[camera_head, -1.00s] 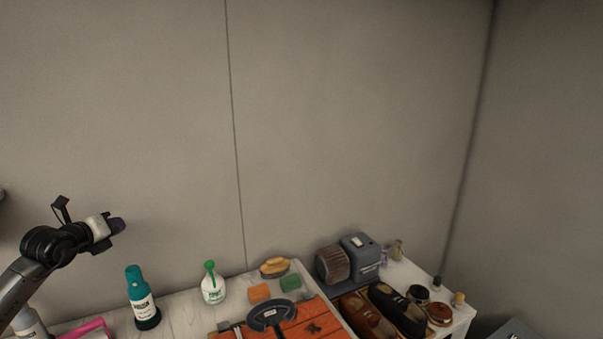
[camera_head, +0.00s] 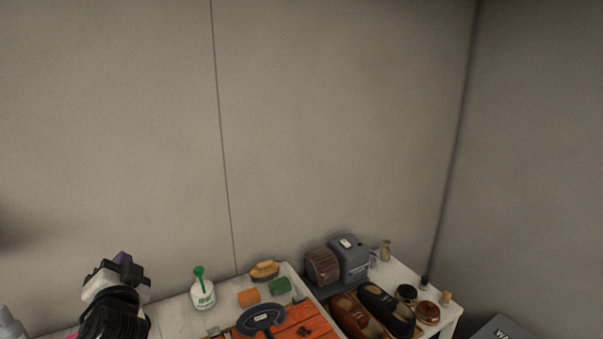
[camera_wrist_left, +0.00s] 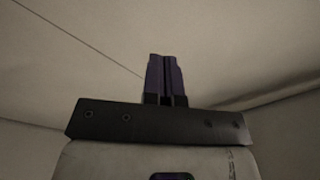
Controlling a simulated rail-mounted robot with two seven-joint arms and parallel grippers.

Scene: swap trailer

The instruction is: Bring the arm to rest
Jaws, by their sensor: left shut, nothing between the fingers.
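My left gripper (camera_head: 122,258) is at the lower left of the head view, above the left part of the white worktop (camera_head: 180,312). It points up and away toward the wall. In the left wrist view its two purple fingers (camera_wrist_left: 165,78) are pressed together with nothing between them, and only bare wall and ceiling lie beyond. My right gripper is in neither view.
Orange (camera_head: 248,297) and green (camera_head: 280,286) blocks, a brush (camera_head: 265,270), a grey machine (camera_head: 347,258), shoes (camera_head: 385,309) and jars (camera_head: 428,312) fill the right side. The space above is clear.

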